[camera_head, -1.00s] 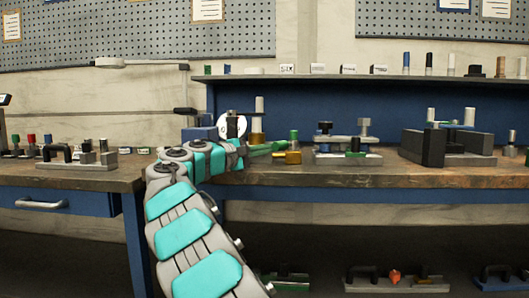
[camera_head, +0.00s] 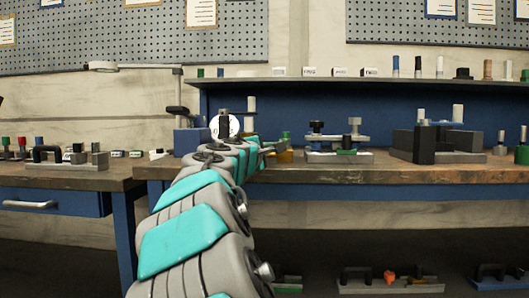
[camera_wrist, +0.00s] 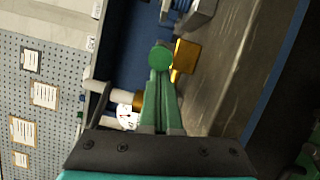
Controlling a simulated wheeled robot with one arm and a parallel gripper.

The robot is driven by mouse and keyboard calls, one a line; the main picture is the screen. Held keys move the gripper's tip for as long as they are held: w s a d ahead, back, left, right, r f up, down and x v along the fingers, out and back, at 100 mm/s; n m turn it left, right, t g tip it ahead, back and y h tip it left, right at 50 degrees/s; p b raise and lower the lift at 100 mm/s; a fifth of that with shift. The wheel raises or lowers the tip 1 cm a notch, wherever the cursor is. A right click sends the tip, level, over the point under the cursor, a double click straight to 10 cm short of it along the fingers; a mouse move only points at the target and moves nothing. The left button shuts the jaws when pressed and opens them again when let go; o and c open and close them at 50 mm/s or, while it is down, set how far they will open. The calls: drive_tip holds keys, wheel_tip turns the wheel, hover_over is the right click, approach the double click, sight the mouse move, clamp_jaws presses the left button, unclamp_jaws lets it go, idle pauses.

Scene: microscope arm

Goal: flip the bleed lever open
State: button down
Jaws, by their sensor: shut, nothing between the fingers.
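A green round knob (camera_wrist: 160,56) shows straight ahead of my fingertips in the wrist view, beside a brass block (camera_wrist: 186,56). In the head view, a green post (camera_head: 286,139) and the brass part (camera_head: 284,156) stand on the bench just right of my gripper (camera_head: 268,148). My gripper (camera_wrist: 159,82) also shows in the wrist view, with its slim green fingers together and empty. The fingertips overlap the knob's lower edge in that view; I cannot tell whether they touch it. I cannot make out for certain which part is the bleed lever.
A white-faced gauge (camera_head: 224,127) stands close behind my wrist. A white-topped brass cylinder (camera_wrist: 122,97) is beside my fingers. Right along the bench (camera_head: 360,172) are a clamp-like fixture (camera_head: 338,158) and dark blocks (camera_head: 425,143). A shelf (camera_head: 340,80) runs above.

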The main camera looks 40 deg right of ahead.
sight(287, 144)
drive_tip(key=shift+s+d+n+t+y, duration=0.35)
drive_tip(key=shift+s+n+t+y, duration=0.35)
drive_tip(key=shift+t, duration=0.2)
drive_tip(key=shift+s+d+n+t+y, duration=0.25)
drive_tip(key=shift+n+t+y, duration=0.15)
drive_tip(key=shift+t, duration=0.1)
drive_tip(key=shift+s+d+r+p, duration=0.1)
drive_tip(key=shift+s+d+p, duration=0.25)
drive_tip(key=shift+p, duration=0.3)
drive_tip(key=shift+s+d+n+t+y, duration=0.1)
drive_tip(key=shift+s+n+t+y, duration=0.1)
drive_tip(key=shift+n+t+y, duration=0.15)
drive_tip(key=n+t+y+p, duration=0.1)
drive_tip(key=n+t+y, duration=0.1)
drive_tip(key=shift+s+d+y+p, duration=0.2)
drive_tip(key=shift+d+y+p, duration=0.1)
drive_tip(key=shift+y+p, duration=0.05)
drive_tip(key=n+t+y+p, duration=0.1)
drive_tip(key=s+d+n+t+y+p, duration=0.1)
drive_tip(key=p, duration=0.1)
drive_tip(key=shift+d+r+y, duration=0.1)
drive_tip(key=shift+d+y, duration=0.1)
drive_tip(key=shift+y, duration=0.2)
drive_tip(key=shift+s+d+n+t+y+p, duration=0.25)
drive_tip(key=shift+d+n+y+p, duration=0.35)
drive_tip(key=shift+y+p, duration=0.4)
drive_tip(key=shift+s+d+f+p, duration=0.1)
drive_tip(key=shift+d+f+p, duration=0.15)
drive_tip(key=shift+p, duration=0.25)
